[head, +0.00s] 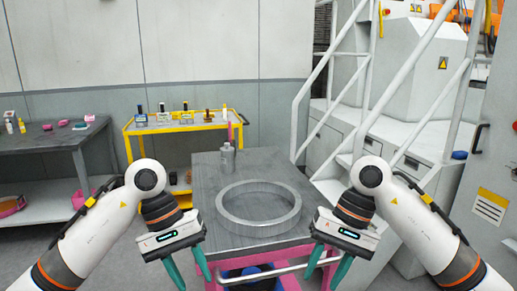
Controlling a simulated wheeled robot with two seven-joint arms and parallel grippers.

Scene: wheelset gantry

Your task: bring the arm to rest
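My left gripper (190,270) is at the lower left, its teal fingers spread apart with nothing between them. My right gripper (327,266) is at the lower right, its teal fingers also apart and empty. Both hang in front of the near edge of a grey-topped cart (208,172), one to each side, with the fingers pointing down. Both white arms are bent and come in from the lower corners. A large metal ring (232,218) lies flat on the cart, apart from both grippers.
A grey bottle (227,158) stands at the cart's back left. A yellow cart (176,127) with small items is behind it. A dark workbench (45,140) stands at the left. White stairs with railings (333,60) and a machine (420,60) fill the right. A pink frame and rail edge the cart's front.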

